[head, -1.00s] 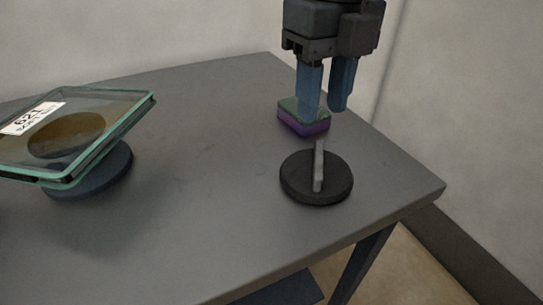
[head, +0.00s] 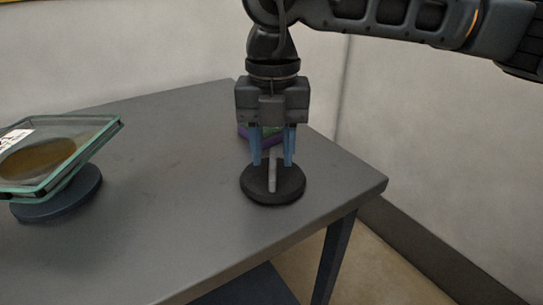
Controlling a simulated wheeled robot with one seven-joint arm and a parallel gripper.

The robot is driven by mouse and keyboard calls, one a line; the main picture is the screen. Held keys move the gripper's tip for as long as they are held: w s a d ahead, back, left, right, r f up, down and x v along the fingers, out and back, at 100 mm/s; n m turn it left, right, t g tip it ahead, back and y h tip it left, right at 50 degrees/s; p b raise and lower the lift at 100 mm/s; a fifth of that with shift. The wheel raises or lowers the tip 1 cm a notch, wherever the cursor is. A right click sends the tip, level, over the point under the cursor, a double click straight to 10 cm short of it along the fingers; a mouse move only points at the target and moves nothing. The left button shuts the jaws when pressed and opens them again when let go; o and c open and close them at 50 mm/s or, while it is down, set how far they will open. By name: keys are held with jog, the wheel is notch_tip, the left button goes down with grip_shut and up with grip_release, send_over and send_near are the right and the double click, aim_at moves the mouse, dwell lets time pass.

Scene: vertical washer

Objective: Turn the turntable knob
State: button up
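The turntable knob (head: 272,186) is a round black disc with a raised grey bar (head: 272,174) across its top. It sits near the right end of the grey table. My gripper (head: 272,161) is above the disc, pointing down, with its two blue fingers apart. In the picture one finger is on each side of the bar's upper end. I cannot tell whether the fingers touch the bar. The far end of the bar is close under the gripper.
A purple and green sponge (head: 243,132) lies behind my gripper, partly hidden. At the left, a tilted glass panel (head: 52,157) with a label rests on a dark round base (head: 60,196). The grey table (head: 165,190) is clear between that base and the knob.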

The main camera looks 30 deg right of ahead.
jog(key=shift+f, duration=0.8)
jog(key=shift+c, duration=0.4)
